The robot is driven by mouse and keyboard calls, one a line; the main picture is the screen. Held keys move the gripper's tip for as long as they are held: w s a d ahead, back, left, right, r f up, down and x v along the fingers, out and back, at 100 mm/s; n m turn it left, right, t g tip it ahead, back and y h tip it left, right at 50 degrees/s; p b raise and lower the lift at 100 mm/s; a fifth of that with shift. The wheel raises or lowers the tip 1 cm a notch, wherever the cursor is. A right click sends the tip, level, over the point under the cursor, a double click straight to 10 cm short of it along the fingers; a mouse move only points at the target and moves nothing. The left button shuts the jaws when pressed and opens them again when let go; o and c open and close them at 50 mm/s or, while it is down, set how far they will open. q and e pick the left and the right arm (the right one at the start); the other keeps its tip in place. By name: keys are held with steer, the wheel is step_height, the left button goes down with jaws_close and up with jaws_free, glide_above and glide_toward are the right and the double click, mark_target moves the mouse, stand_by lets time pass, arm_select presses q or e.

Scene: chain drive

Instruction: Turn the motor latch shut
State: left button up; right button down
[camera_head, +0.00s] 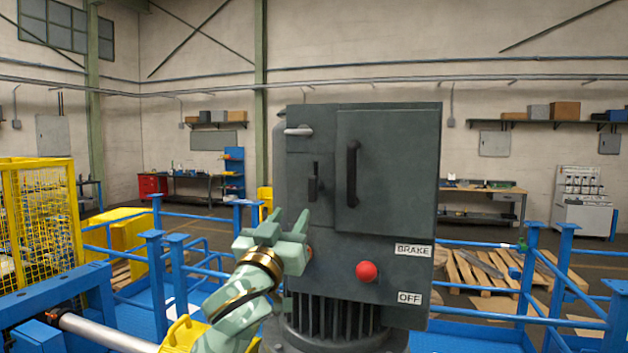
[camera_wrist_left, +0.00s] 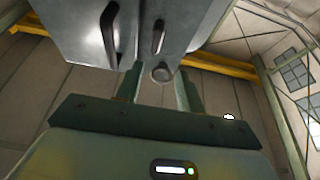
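A dark grey motor cabinet (camera_head: 388,140) stands in the middle of the head view. A silver latch-like bar (camera_head: 298,131) lies roughly level at its upper left; I take this as the motor latch. Its round end shows in the left wrist view (camera_wrist_left: 162,72), in the gap between my fingertips as seen from there. My left gripper (camera_head: 290,217) is open and empty, low at the cabinet's left side in the picture, with its fingers pointing up. In the head view it is clearly apart from and below the bar. My right gripper is out of view.
A black door handle (camera_head: 352,174) and a small dark lever (camera_head: 314,184) stick out of the cabinet front. A red button (camera_head: 366,271) sits below, near BRAKE and OFF labels. The finned motor body (camera_head: 340,318) is underneath. Blue railings (camera_head: 570,265) flank the cabinet.

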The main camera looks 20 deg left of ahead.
mark_target(310, 186)
arm_select(q)
steer(key=p+x, duration=0.1)
steer(key=x, duration=0.3)
steer(key=p+x, duration=0.1)
steer(key=x, duration=0.3)
steer(key=p+x, duration=0.1)
steer(key=x, duration=0.2)
steer(key=shift+w+d+r+p, duration=0.3)
steer(key=shift+r+p, duration=0.05)
steer(key=shift+w, duration=0.35)
steer(key=shift+w+d+r, duration=0.15)
steer(key=shift+w+r, duration=0.05)
steer(key=c, duration=0.7)
jaws_close()
